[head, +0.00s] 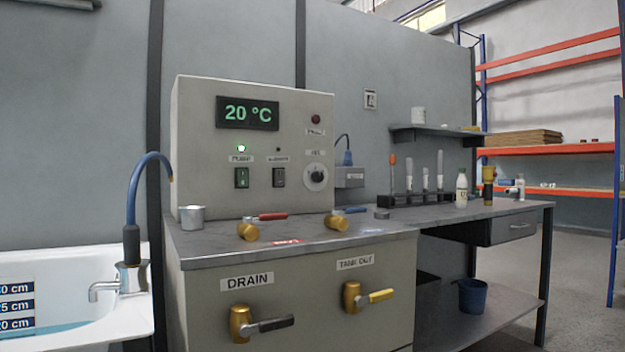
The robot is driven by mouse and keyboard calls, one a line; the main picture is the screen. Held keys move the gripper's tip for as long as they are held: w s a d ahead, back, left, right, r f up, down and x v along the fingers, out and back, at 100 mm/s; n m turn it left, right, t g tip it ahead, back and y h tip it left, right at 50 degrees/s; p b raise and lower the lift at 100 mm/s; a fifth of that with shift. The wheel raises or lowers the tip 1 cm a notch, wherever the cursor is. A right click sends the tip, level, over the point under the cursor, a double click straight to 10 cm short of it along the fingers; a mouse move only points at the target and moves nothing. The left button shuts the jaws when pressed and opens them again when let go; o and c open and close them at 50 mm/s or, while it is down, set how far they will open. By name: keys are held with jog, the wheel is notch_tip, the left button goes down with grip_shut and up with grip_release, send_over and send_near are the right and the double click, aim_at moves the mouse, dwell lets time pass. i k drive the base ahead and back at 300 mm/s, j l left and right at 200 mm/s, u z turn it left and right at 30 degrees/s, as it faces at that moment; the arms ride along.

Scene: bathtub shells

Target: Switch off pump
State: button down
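The pump switch (242,178) is a green rocker on the grey control panel (200,120), under a label that seems to read PUMP. A green lamp (241,148) above that label is lit. A second, dark rocker switch (279,177) sits just to its right, with an unlit small lamp above it. A display (247,113) at the panel's top reads 20 °C. A round knob (316,177) is at the right of the panel, below a dark red lamp (316,119). My gripper is not in view.
Valves with red (266,217) and blue (350,211) handles lie on the counter before the panel. DRAIN (262,325) and TANK OUT (368,297) valves stick out of the cabinet front. A white tub (130,305) with a blue hose (133,190) stands left. A workbench (470,214) stands right.

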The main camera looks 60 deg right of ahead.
aim_at(243, 173)
jog(key=z, duration=1.55)
